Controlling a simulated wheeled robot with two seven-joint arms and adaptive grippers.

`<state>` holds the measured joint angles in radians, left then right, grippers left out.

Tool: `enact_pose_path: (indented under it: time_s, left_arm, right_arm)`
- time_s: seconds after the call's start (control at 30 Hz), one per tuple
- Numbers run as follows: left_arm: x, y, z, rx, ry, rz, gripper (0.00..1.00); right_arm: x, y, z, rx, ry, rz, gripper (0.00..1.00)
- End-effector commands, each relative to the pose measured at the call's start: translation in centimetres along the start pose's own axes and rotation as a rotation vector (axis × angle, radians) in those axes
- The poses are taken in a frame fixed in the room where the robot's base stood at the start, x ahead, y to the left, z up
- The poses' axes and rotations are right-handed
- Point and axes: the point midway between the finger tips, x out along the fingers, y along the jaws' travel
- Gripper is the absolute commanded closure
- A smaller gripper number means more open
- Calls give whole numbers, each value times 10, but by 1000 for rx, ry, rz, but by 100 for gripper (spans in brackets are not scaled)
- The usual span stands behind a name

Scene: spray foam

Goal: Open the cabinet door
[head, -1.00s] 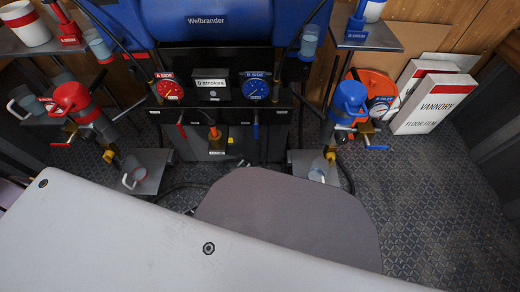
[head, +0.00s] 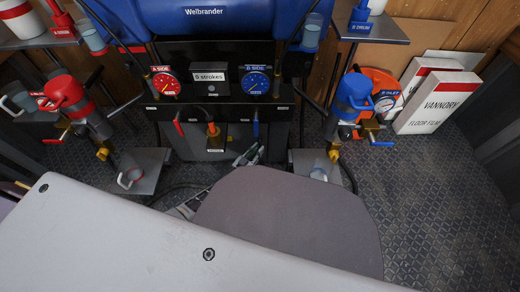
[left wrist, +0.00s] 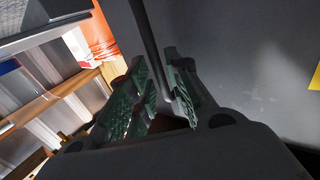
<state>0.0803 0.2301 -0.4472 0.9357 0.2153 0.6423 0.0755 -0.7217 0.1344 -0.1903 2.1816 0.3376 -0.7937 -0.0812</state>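A dark grey cabinet (head: 190,138) stands below the black gauge panel in the head view, partly hidden by the panel and my own body. My left gripper (head: 250,155) is low in front of its right side. In the left wrist view, my left gripper (left wrist: 156,62) has its green-padded fingers apart. A thin dark upright bar or edge (left wrist: 149,45) runs between them; I cannot tell whether they touch it. A broad dark grey panel (left wrist: 235,60), perhaps the cabinet's face, fills the right side there. My right gripper is not in view.
A red-capped pump (head: 70,95) and a blue-capped pump (head: 354,93) flank the gauge panel (head: 210,85). White Vannory boxes (head: 440,103) lean at the right wall. Patterned floor (head: 430,200) is clear at the right.

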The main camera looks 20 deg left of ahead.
Motion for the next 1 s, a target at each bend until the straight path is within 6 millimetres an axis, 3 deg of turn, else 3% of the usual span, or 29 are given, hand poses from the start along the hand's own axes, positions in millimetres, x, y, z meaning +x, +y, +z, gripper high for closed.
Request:
enact_pose_path:
  time_s: [0.3,0.7,0.87,1.0]
  left_arm:
    - [22,0,1,0,-1,0,81]
    - [26,0,0,0,-1,0,81]
    - [25,0,0,0,-1,0,100]
    - [25,0,1,0,-1,0,100]
  right_arm:
    - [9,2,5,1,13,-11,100]
    - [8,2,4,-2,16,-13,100]
    - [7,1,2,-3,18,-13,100]
    - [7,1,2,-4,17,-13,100]
